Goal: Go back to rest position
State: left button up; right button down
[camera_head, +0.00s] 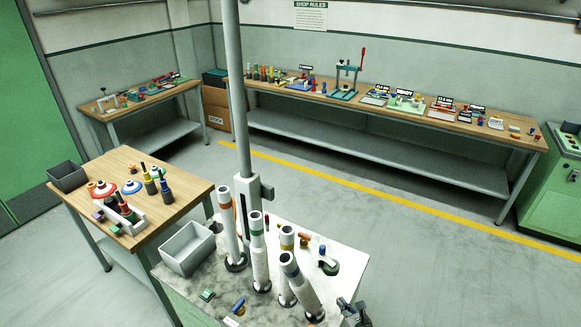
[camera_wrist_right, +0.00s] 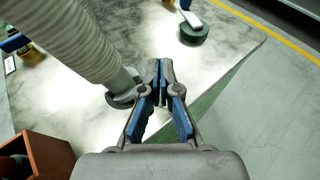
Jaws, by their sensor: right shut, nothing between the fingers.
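My right gripper (camera_wrist_right: 161,88) shows in the right wrist view with its two blue-padded fingers together and nothing between them. It points at the near right corner of a light-topped table, beside a ribbed white cylinder (camera_wrist_right: 75,40). In the head view the right gripper (camera_head: 354,312) is a small dark shape at the lower right of that table (camera_head: 345,262). Several white upright tubes with coloured bands stand on the table, one with a green band (camera_head: 257,250). My left gripper is not in either view.
A grey bin (camera_head: 188,248) stands at the table's left. A wooden bench (camera_head: 140,237) with bottles and discs is further left. A long workbench (camera_head: 400,115) lines the back wall. Grey floor (camera_head: 430,260) is clear on the right. An orange-brown box (camera_wrist_right: 40,153) is at the wrist view's lower left.

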jog(key=s+d+n+g+h, duration=0.1)
jog(key=s+n+g+h, duration=0.15)
jog(key=s+n, duration=0.9)
jog(key=s+d+f+n+g+h, duration=0.1)
jog(key=s+n+g, duration=0.3)
jog(key=s+n, duration=0.75)
jog(key=s+d+n+g+h, duration=0.1)
jog(key=s+d+n+g, duration=0.15)
jog(key=s+n, duration=0.85)
notch_tip(320, 180, down, 27)
jog(key=s+g, duration=0.2)
pick_arm(q)
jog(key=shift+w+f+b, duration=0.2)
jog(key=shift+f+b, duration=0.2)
jog(key=shift+b, duration=0.05)
pick_arm(e)
jog(key=s+d+f+g, duration=0.1)
jog(key=s+d+f, duration=0.1)
jog(key=s+f, duration=1.4)
jog(key=shift+s+d+f+h, duration=0.15)
jog(key=shift+s+f+h, duration=0.2)
jog(key=shift+s, duration=0.75)
